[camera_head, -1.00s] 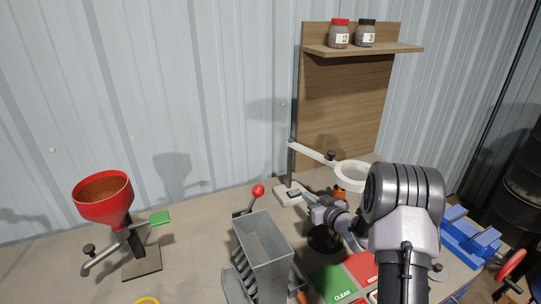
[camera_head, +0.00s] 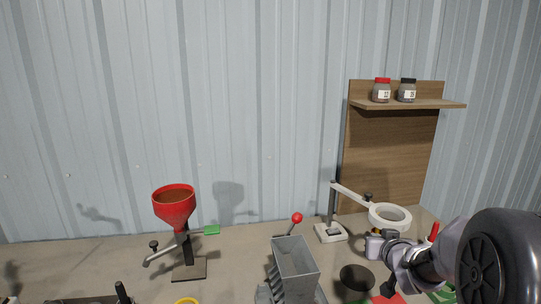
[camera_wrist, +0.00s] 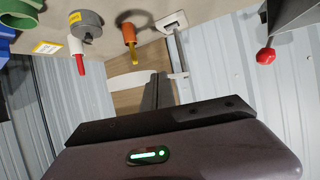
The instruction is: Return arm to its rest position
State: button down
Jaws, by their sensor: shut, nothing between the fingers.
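My gripper (camera_wrist: 158,92) shows in the wrist view as a dark pair of fingers close together beyond the gripper body, with nothing held. In the head view, my arm fills the lower right corner. Its wrist lies in front of the magnifier lamp stand, and the fingertips are hard to make out there. The magnifier lamp (camera_head: 389,215) has a white ring on a pale arm. In the wrist view the room appears upside down, with the bench at the top and the wall below.
A grey hopper (camera_head: 296,256) with a red-knobbed lever (camera_head: 297,218) stands left of my arm. A red funnel on a stand (camera_head: 175,208) is further left. A wooden panel (camera_head: 392,150) with two jars stands behind. The wrist view shows an orange-handled tool (camera_wrist: 129,34) and a grey cylinder (camera_wrist: 86,25).

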jog(key=s+a+r+m+g, duration=0.1)
jog(key=s+a+r+g, duration=0.2)
jog(key=s, duration=0.5)
jog(key=s+a+r+m+g, duration=0.1)
jog(key=s+a+r, duration=0.2)
jog(key=s+a, duration=0.35)
jog(key=s+a+f+g+y, duration=0.1)
jog(key=s+a, duration=0.3)
jog(key=s, duration=0.7)
jog(key=s+a+f+g+y, duration=0.1)
jog(key=s+a, duration=0.4)
jog(key=s, duration=0.6)
jog(key=shift+s+a+f+m+g+y+b, duration=0.25)
jog(key=shift+f+m+g+y, duration=0.2)
jog(key=shift+y, duration=0.35)
